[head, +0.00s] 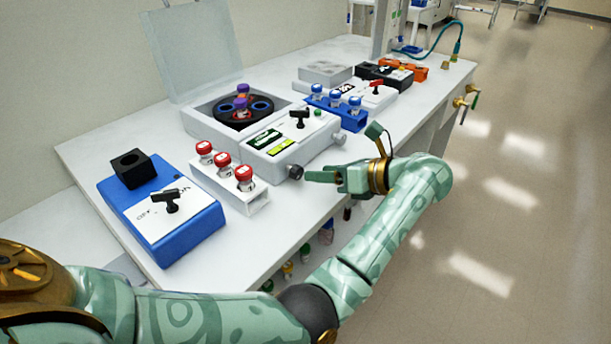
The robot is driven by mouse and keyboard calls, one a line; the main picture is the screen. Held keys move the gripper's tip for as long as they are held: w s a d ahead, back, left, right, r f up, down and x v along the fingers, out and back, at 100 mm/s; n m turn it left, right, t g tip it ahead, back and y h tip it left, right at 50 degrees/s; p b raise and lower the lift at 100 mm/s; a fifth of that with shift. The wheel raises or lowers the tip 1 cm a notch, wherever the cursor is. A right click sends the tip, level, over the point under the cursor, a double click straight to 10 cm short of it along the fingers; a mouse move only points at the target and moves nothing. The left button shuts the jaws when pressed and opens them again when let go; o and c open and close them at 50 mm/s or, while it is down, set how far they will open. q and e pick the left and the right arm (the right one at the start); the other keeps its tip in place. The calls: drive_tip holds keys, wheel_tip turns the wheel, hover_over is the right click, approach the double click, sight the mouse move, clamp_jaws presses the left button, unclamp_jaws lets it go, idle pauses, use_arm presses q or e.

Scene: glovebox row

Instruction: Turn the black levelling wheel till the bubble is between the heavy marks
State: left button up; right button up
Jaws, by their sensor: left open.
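The black levelling wheel (296,172) sits low on the front of the white centrifuge (284,153), near its left corner. A yellow-green strip, which looks like the level vial (271,150), lies on the sloping front panel. The bubble and the heavy marks are too small to make out. My left gripper (318,177) is open, just right of the wheel, with its fingers pointing left at it. A small gap seems to show between fingertips and wheel, but I cannot tell whether they touch. My right gripper is not in view.
A rack of red-capped tubes (246,195) stands close left of the wheel, with a blue mixer (164,215) beyond it. A rack of blue-capped tubes (347,116) stands behind my gripper. The centrifuge lid (195,50) is up. The bench's front edge is below my gripper.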

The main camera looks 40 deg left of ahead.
sight(300, 171)
use_arm(q)
drive_tip(key=x, duration=0.6)
drive_tip(key=shift+b, duration=0.4)
drive_tip(key=shift+r, duration=0.1)
drive_tip(key=c, duration=1)
